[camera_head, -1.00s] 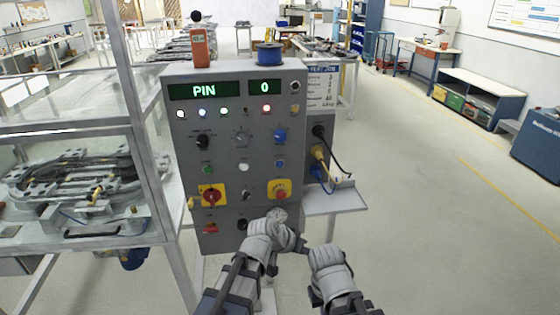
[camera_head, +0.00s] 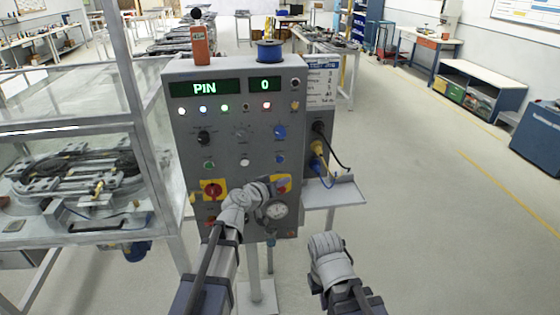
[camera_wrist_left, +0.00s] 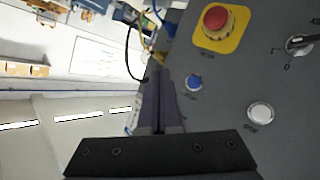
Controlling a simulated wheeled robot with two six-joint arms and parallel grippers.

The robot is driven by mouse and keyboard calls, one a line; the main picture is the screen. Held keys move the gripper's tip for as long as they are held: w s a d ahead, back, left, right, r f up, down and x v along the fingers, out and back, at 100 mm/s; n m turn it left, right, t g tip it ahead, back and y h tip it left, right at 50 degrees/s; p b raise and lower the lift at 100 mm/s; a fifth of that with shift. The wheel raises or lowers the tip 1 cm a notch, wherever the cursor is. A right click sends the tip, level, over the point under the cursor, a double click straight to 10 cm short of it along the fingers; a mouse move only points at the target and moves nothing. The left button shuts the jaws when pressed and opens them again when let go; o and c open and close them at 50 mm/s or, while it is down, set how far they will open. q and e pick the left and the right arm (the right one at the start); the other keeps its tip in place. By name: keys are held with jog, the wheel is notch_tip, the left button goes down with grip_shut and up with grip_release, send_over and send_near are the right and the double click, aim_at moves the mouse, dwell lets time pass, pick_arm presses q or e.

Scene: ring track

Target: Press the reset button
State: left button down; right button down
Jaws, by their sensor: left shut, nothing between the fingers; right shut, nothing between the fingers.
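The grey control panel (camera_head: 225,135) stands upright ahead. It carries a green button (camera_head: 208,165), a white button (camera_head: 244,162) and a blue button (camera_head: 280,159) in one row. I cannot read their labels, so I cannot tell which is reset. In the left wrist view, the blue button (camera_wrist_left: 194,82) is just right of my shut, empty left fingertips, with the white button (camera_wrist_left: 260,113) further right. In the head view, my left gripper (camera_head: 284,184) is below the blue button, partly covering the red stop on its yellow plate. My right gripper (camera_head: 326,243) is shut, low and apart from the panel.
The red emergency stop (camera_wrist_left: 215,18) is close by in the left wrist view. A side shelf (camera_head: 335,192) and cables (camera_head: 320,165) are at the panel's right. A glazed cell (camera_head: 70,120) stands left.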

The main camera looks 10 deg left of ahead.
aim_at(280, 159)
pick_arm(q)
jog(key=shift+w+a, duration=0.4)
jog(key=shift+w, duration=1)
jog(key=shift+w+a, duration=0.4)
jog(key=shift+w, duration=1.05)
jog(key=shift+w+a, duration=0.4)
jog(key=shift+w, duration=1)
jog(key=shift+w, duration=0.1)
jog(key=shift+w+a, duration=0.15)
jog(key=shift+w, duration=0.15)
jog(key=shift+w+a, duration=0.1)
jog(key=shift+w, duration=0.3)
jog(key=shift+s, duration=0.15)
jog(key=shift+s+d, duration=0.25)
jog(key=shift+s, duration=0.45)
